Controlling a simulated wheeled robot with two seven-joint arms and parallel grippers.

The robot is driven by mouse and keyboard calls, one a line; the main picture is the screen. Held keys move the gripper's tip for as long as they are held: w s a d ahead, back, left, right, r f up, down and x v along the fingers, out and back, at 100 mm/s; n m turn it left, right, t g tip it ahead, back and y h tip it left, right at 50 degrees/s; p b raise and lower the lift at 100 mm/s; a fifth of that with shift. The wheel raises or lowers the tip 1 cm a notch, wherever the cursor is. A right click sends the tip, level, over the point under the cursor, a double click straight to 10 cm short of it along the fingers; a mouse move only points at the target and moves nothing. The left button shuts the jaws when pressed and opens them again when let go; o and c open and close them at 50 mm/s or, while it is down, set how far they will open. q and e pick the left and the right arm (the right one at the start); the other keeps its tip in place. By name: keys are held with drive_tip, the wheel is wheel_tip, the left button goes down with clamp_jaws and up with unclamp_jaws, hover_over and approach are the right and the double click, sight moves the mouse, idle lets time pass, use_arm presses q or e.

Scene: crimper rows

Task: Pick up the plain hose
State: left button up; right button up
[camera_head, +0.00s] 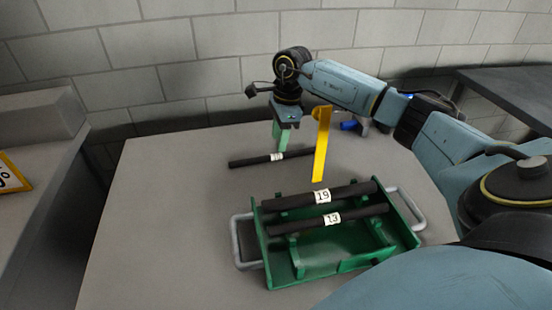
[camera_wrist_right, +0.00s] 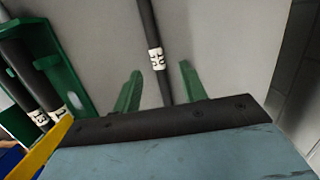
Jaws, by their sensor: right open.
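A black hose (camera_head: 245,161) with a white label lies loose on the table behind the green tray. It also shows in the right wrist view (camera_wrist_right: 147,22), where its label is too blurred to read surely. My right gripper (camera_head: 281,140) is open above this hose, with green fingers pointing down. In the right wrist view the hose runs between the two fingertips (camera_wrist_right: 160,76), and nothing is gripped. Two more black hoses lie in the tray: one labelled 19 (camera_head: 350,191) and one labelled 13 (camera_head: 365,212). I see no hose without a label. My left gripper is not in view.
The green tray (camera_head: 280,272) with grey side handles stands at the table's front. A yellow upright strip (camera_head: 321,150) stands just right of my right gripper, with a blue part (camera_head: 349,125) behind it. The grey table (camera_head: 165,215) is clear on the left.

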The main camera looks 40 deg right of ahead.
sight(276, 157)
drive_tip(key=f, duration=0.3)
drive_tip(key=f+b, duration=0.1)
drive_tip(key=shift+a+f, duration=0.3)
drive_tip(key=shift+a, duration=0.1)
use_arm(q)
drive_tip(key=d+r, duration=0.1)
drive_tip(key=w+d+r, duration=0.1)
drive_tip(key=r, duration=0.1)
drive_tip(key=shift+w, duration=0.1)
use_arm(e)
clamp_jaws()
